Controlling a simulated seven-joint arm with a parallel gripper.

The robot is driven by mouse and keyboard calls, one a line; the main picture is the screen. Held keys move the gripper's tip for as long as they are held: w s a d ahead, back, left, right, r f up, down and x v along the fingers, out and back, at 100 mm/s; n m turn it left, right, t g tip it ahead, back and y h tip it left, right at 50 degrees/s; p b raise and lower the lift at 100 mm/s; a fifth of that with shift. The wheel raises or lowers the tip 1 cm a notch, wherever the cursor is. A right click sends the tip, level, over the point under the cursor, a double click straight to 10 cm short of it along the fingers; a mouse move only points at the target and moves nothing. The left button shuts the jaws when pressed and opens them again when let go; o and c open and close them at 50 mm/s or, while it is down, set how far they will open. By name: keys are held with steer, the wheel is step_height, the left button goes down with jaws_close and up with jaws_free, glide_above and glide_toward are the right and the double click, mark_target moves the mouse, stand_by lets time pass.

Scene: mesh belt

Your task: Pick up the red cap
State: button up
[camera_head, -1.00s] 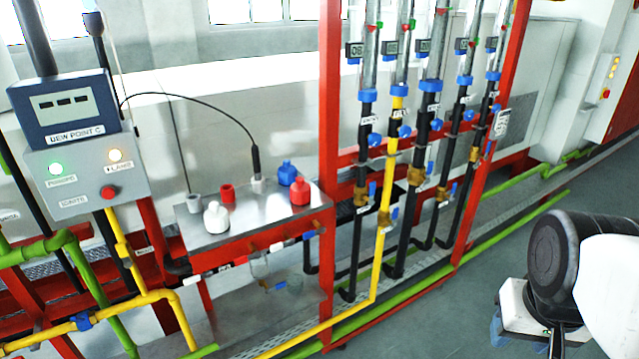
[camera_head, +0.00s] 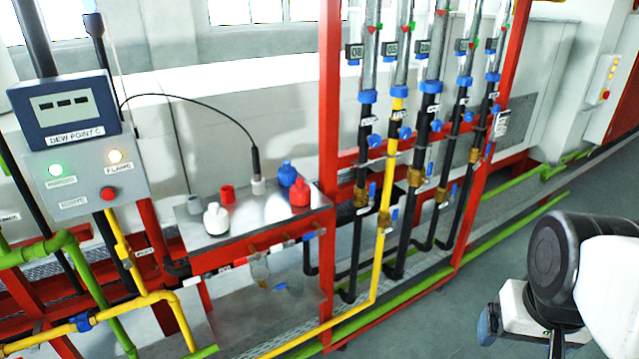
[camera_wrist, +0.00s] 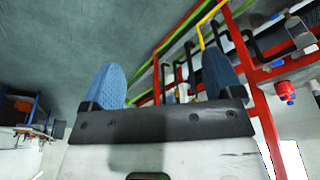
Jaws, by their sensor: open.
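A small red cylindrical cap (camera_head: 227,193) stands on the metal shelf (camera_head: 240,225) in the head view, behind a white bottle-shaped piece. A second red piece (camera_head: 300,192), wider with a narrow top, stands further right; I cannot tell for sure which one the task means. My gripper (camera_wrist: 164,82) is open, with two blue ribbed fingers apart and nothing visible between them. In the head view its white body and one blue fingertip show at the lower right, far from the shelf over the floor.
A red upright post (camera_head: 330,120) and several vertical pipes stand between shelf and gripper. Floor (camera_head: 430,310) is clear.

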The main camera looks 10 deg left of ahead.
steer(key=m+y, duration=1.1)
steer(key=m, duration=0.3)
glide_toward(306, 190)
steer(key=s+d+r, duration=0.3)
steer(key=s+d, duration=0.4)
steer(key=s, duration=0.3)
steer(key=w+a+f+m, duration=0.2)
steer(key=w+a, duration=0.1)
steer(key=w+a+f+m+y, duration=0.1)
steer(key=w+a+f+m, duration=0.1)
steer(key=w+a, duration=0.1)
steer(key=w+a+f+m+t+y, duration=0.1)
steer(key=w+a+f+m, duration=0.1)
steer(key=w+a, duration=0.2)
steer(key=shift+w+f+m, duration=0.25)
steer(key=shift+w+m, duration=0.05)
steer(key=shift+m, duration=0.1)
steer(key=shift+a, duration=0.1)
steer(key=shift+x, duration=1.25)
steer(key=shift+a+f, duration=0.1)
